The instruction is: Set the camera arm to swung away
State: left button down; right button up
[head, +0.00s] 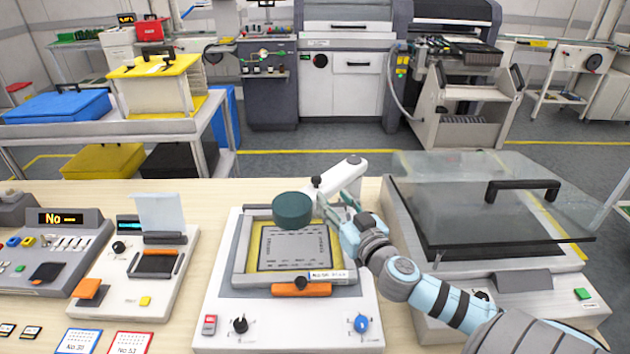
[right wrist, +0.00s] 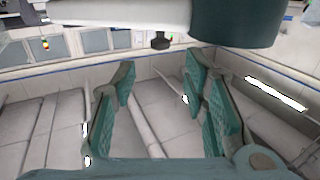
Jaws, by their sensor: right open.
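The camera arm (head: 343,176) is a white bar with a dark green round camera head (head: 292,209) at its near left end. The head hangs over the framed plate (head: 296,247) of the middle device. A small black knob (head: 316,181) sits on the bar. My right gripper (head: 342,213) is open and empty, just right of the camera head. In the right wrist view its fingers (right wrist: 160,95) are spread, with the white bar (right wrist: 120,13), the knob (right wrist: 160,41) and the green head (right wrist: 238,20) beyond them at the top. My left gripper is out of view.
The middle device (head: 290,318) has a red switch, a black knob and a blue knob in front. A device with a raised glass lid (head: 490,205) stands close on the right. Smaller devices (head: 140,275) stand left. A trolley (head: 100,130) stands behind the table.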

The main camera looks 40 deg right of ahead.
aim_at(319, 181)
jog(key=p+x, duration=0.1)
jog(key=x, duration=0.9)
jog(key=shift+p, duration=0.35)
grip_shut()
